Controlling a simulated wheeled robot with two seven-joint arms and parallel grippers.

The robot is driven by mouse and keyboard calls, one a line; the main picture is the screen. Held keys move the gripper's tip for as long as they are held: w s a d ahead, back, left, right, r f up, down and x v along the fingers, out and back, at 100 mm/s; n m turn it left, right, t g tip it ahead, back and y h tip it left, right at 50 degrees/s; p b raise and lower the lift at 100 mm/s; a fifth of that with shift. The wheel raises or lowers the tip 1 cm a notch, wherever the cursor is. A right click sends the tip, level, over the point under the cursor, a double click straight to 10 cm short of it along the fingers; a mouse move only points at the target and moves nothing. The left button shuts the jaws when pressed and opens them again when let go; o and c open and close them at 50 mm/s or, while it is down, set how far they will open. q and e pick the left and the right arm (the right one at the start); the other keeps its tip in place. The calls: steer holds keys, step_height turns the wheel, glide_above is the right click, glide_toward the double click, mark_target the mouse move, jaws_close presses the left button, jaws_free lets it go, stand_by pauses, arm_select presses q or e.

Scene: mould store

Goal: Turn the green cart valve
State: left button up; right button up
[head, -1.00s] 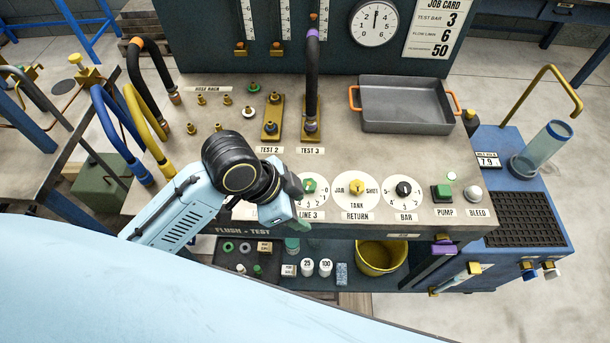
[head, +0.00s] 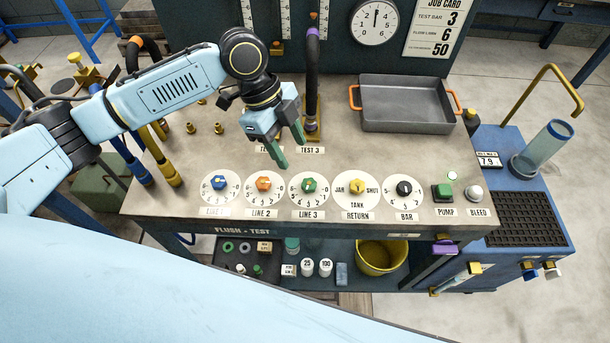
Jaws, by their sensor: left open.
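A green knob (head: 309,185) sits on the round white dial marked LINE 3, on the bench's front panel. An orange knob (head: 264,184) on LINE 2 and a blue knob (head: 219,182) on LINE 1 are to its left. My left gripper (head: 287,147) is open and empty above the bench, behind the LINE 2 and LINE 3 dials and apart from the green knob. It hides most of the TEST 2 fitting. A blue cart (head: 500,150) stands at the right with small valves (head: 530,273) on its front; I cannot make out a green one there. My right gripper is out of view.
A grey tray (head: 405,105) with orange handles sits at the back of the bench. A black hose (head: 312,75) stands upright at TEST 3. The yellow RETURN knob (head: 358,187), black BAR knob (head: 404,188) and green PUMP button (head: 443,191) line the front edge. A yellow bucket (head: 381,257) is below.

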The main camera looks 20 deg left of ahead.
mark_target(308, 183)
arm_select(q)
steer(key=x, duration=0.9)
steer(key=shift+d+f+b, duration=0.1)
steer(key=shift+f+b, duration=0.1)
steer(key=shift+b, duration=0.2)
steer(key=shift+c, duration=0.3)
steer(key=c, duration=0.9)
steer(key=shift+r+m+g+p, duration=0.1)
steer(key=shift+m+g+p, duration=0.2)
steer(key=shift+m+p, duration=0.3)
steer(key=shift+m, duration=0.4)
steer(key=o, duration=1)
steer(key=shift+c, duration=0.2)
